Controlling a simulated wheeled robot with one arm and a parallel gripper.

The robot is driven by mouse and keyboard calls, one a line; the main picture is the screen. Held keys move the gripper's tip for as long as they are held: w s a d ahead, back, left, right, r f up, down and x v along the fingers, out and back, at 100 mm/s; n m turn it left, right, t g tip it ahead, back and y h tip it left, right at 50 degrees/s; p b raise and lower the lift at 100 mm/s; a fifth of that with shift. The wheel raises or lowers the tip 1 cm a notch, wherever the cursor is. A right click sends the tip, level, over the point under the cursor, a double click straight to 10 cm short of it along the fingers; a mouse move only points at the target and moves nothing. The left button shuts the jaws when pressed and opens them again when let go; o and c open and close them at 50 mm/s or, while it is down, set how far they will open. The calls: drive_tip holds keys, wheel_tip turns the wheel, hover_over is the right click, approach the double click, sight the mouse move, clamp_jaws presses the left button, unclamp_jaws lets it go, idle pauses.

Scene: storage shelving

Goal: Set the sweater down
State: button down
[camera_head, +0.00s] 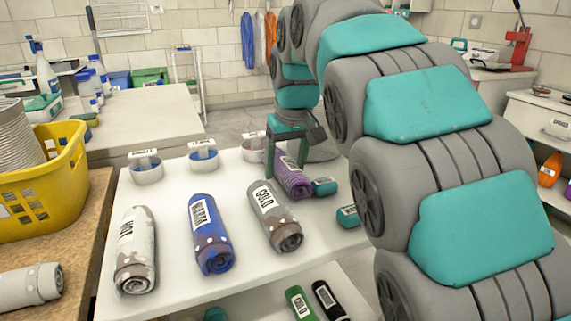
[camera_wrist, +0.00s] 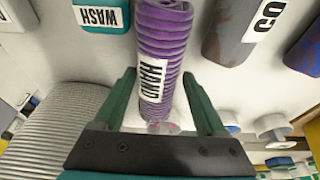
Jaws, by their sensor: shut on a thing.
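The sweater is a purple ribbed roll (camera_head: 292,180) with a white label, at the back right of the white table (camera_head: 215,277). In the wrist view the purple roll (camera_wrist: 163,40) runs up from between the fingers, and its label reads HAND. My gripper (camera_head: 285,158) comes down over the roll's far end from above. In the wrist view my gripper (camera_wrist: 160,90) has one green finger on each side of the roll and is shut on it. I cannot tell whether the roll touches the table or hangs just above it.
Rolls labelled HOT (camera_head: 135,250), WARM (camera_head: 211,232) and COLD (camera_head: 275,215) lie left of the sweater. Small white containers (camera_head: 204,157) stand along the back edge. A yellow basket (camera_head: 50,190) stands far left.

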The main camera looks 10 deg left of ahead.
drive_tip(key=shift+f, duration=0.15)
drive_tip(key=shift+f, duration=0.15)
unclamp_jaws()
